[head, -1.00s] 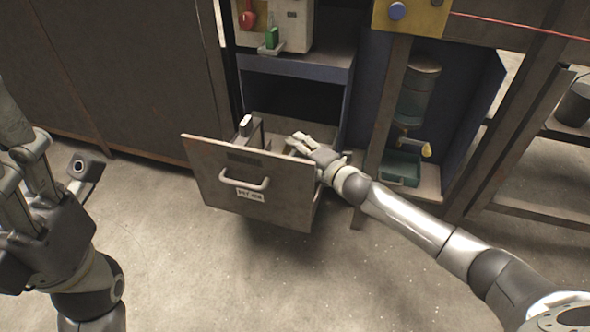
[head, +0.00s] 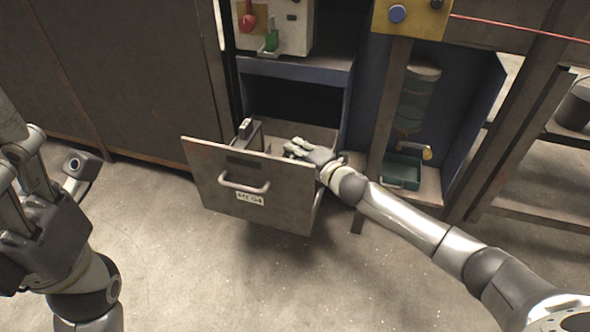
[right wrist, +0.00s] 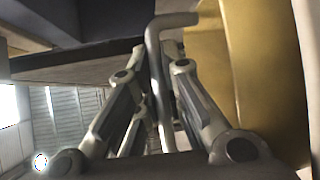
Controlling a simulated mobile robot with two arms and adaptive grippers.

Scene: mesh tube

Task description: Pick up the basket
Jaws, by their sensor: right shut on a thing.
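The pulled-out drawer (head: 225,195) has a front handle and a white label. Inside it, a dark object with a raised end (head: 246,131) shows over the front panel. I cannot tell whether it is part of the basket. My right gripper (head: 298,147) reaches into the drawer from the right. In the right wrist view my right gripper (right wrist: 155,95) is shut on a bent pale bar (right wrist: 155,50), which looks like a handle. The rest of the basket is hidden or unclear. My left gripper (head: 20,165) is at the left edge, away from the drawer; its fingertips are not clearly seen.
A machine box with red and green parts (head: 273,28) stands above the drawer opening. A brown cabinet (head: 120,80) is on the left. A clear cylinder (head: 416,95) and green tray (head: 402,170) are to the right. The floor (head: 180,270) in front is clear.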

